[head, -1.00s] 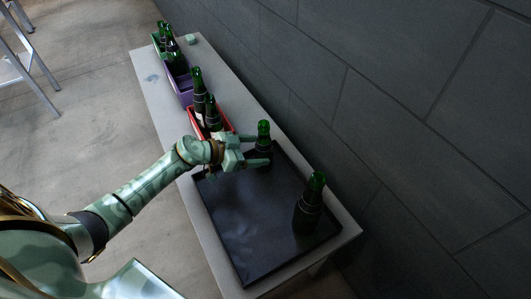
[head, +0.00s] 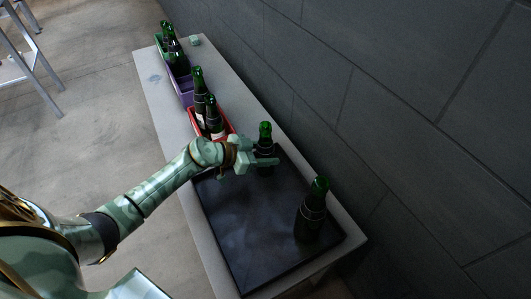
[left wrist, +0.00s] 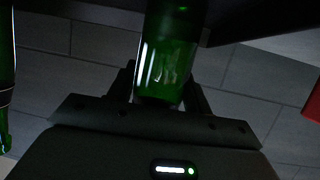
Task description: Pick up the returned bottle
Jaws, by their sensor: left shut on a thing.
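A dark green bottle (head: 265,132) stands upright at the far end of the black tray (head: 240,243). My left gripper (head: 264,158) has its fingers around this bottle's body and is shut on it. In the left wrist view the bottle's green glass (left wrist: 168,60) sits between the two dark fingers (left wrist: 162,85). A second green bottle (head: 311,212) stands upright on the tray's near right part, apart from the gripper; a bottle also shows at the left edge of the left wrist view (left wrist: 5,70). My right gripper is not in view.
A red crate (head: 226,123) with bottles stands just beyond the tray, then a purple crate (head: 184,92) and a green crate (head: 159,41) with bottles. A small pale green block (head: 195,40) lies at the table's far end. A dark wall runs along the right.

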